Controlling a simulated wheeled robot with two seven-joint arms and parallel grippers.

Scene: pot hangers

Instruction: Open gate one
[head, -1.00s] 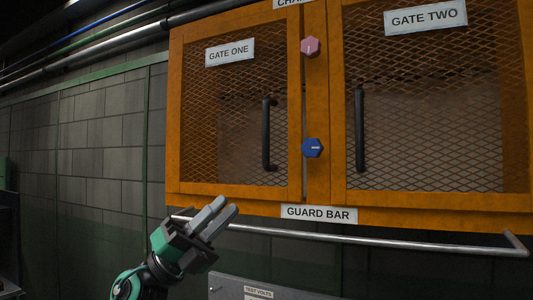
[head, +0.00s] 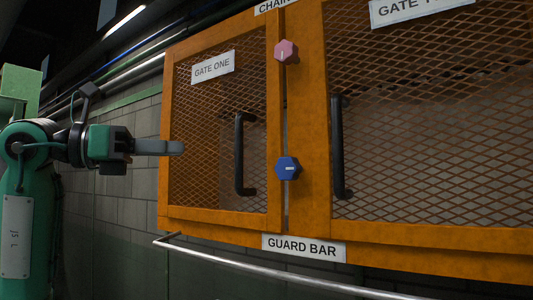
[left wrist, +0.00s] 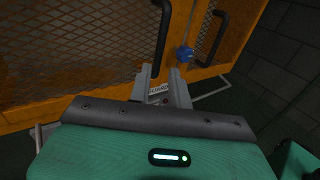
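Gate one (head: 215,170) is an orange-framed mesh door, flush with the cabinet front. Its black upright handle (head: 239,155) is near its right edge. The handle also shows ahead of the fingers in the left wrist view (left wrist: 161,42). A pink knob (head: 286,51) and a blue knob (head: 287,168) are on the post right of the gate; the blue knob shows in the left wrist view too (left wrist: 184,54). My left gripper (head: 180,147) is left of the handle, in front of the gate's left frame. Its fingers are apart and empty in the left wrist view (left wrist: 161,72).
Gate two (head: 430,140), with its own black handle (head: 338,147), is to the right. The metal guard bar (head: 270,270) runs below the cabinet, under the GUARD BAR label (head: 304,248). A block wall (head: 120,205) stands at the left.

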